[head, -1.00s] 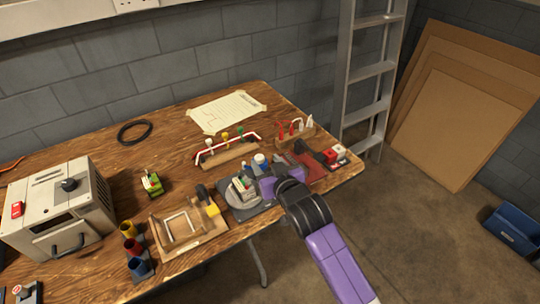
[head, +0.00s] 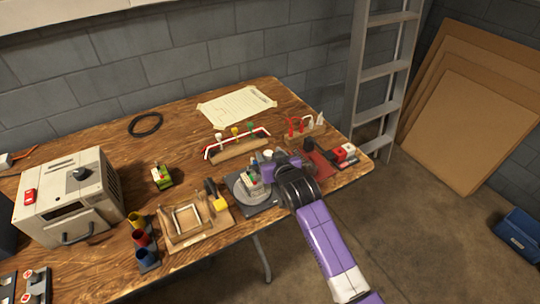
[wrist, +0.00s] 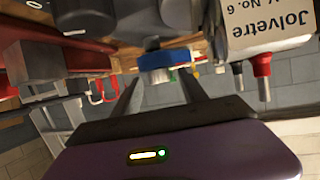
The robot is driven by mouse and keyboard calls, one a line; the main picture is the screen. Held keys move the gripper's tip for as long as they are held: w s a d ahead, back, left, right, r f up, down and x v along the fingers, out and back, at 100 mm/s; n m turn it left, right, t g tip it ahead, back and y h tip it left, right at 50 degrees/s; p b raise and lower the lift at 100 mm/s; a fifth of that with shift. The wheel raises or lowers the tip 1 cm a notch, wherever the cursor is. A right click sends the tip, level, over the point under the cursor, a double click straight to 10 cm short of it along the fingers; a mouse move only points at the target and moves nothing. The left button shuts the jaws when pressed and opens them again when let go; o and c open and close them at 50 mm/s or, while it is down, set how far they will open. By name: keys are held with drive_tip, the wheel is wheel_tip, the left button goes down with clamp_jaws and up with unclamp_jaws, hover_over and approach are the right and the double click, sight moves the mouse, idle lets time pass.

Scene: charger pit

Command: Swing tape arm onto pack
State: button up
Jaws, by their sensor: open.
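The pack, a pale block with printed lettering and coloured terminals (head: 253,176), sits on a round grey turntable (head: 242,194). In the wrist view the pack's label (wrist: 265,25) and a red terminal show at the upper right. A blue-and-white roll (wrist: 163,60), apparently on the tape arm, shows in the wrist view just beyond my fingertips; its white top (head: 268,154) shows behind my gripper in the head view. My gripper (wrist: 160,85) is open, one finger on each side of the roll's line. Contact cannot be told. The rest of the tape arm is mostly hidden.
A wooden rack with coloured-capped tools (head: 238,150) stands behind. A wooden jig (head: 190,228) lies left of the turntable, with coloured cups (head: 142,240) beyond it. A beige machine (head: 70,195) stands far left.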

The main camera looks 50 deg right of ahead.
clamp_jaws()
